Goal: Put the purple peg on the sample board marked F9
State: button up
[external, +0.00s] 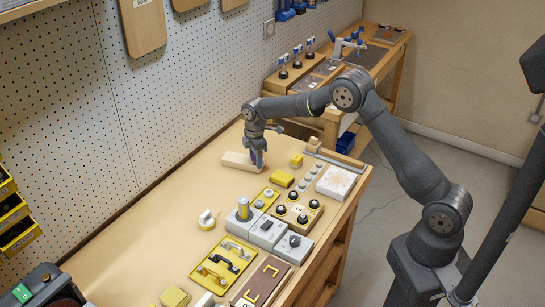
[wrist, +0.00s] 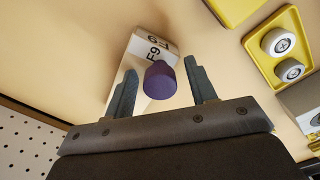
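The purple peg (wrist: 160,82) is between the two fingers of my gripper (wrist: 162,84) in the wrist view. A narrow gap shows on each side of it, so my gripper is open around it. The sample board, a pale wooden block with a white F9 label (wrist: 151,48), is right behind the peg; the peg appears to stand on it, but its foot is hidden. In the external view my gripper (external: 257,160) points down at the right end of the board (external: 236,161), and only a little purple of the peg (external: 253,155) shows.
Right of the board are a yellow plate with round knobs (external: 267,199), yellow blocks (external: 282,178) and a grey-white block (external: 336,182). Grey switch boxes (external: 266,232) and a yellow handle plate (external: 222,265) are nearer. A pegboard wall (external: 160,100) stands behind; bare bench lies left of the board.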

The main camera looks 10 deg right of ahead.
jog(key=shift+r, duration=0.15)
notch_tip(320, 180, up, 12)
dwell(0.5)
jog(key=shift+f, duration=4.2)
